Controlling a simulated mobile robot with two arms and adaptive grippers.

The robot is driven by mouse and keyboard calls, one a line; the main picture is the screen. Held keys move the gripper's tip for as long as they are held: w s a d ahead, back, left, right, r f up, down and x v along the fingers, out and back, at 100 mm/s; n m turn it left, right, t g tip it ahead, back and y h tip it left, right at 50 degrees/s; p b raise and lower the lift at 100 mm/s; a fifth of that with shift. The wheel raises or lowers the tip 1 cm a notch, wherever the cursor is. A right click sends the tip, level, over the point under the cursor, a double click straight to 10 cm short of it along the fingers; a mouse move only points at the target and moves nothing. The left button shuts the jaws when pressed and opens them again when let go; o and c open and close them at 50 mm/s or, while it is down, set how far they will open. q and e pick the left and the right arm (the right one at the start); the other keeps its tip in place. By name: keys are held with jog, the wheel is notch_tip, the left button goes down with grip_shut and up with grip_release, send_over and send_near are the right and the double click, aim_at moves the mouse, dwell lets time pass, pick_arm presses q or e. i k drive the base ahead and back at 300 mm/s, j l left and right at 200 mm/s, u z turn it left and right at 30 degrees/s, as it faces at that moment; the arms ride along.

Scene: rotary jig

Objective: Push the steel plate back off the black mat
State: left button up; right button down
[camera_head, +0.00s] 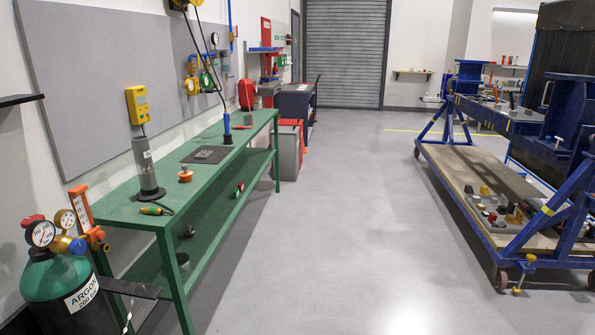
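The black mat (222,150) lies flat on the green bench at the left, in its middle part. A small dark grey plate (204,154), which looks like the steel plate, lies on the mat with mat showing around it. It is small at this distance, so fine detail cannot be told. Neither of my grippers is in view.
The green bench (112,206) also bears a grey cylinder (148,170), an orange-topped item (185,174) and a blue-handled torch (227,130) close behind the mat. An argon bottle (65,285) stands at near left. A blue jig frame (480,205) stands right; the floor between is clear.

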aim_at(203, 154)
jog(key=i, duration=5.4)
jog(key=i+u, duration=0.2)
jog(key=u, duration=0.3)
jog(key=i+l+u, duration=0.1)
jog(key=u, duration=0.4)
jog(key=i+l+u, duration=0.2)
jog(key=u, duration=0.25)
jog(key=i+l, duration=0.05)
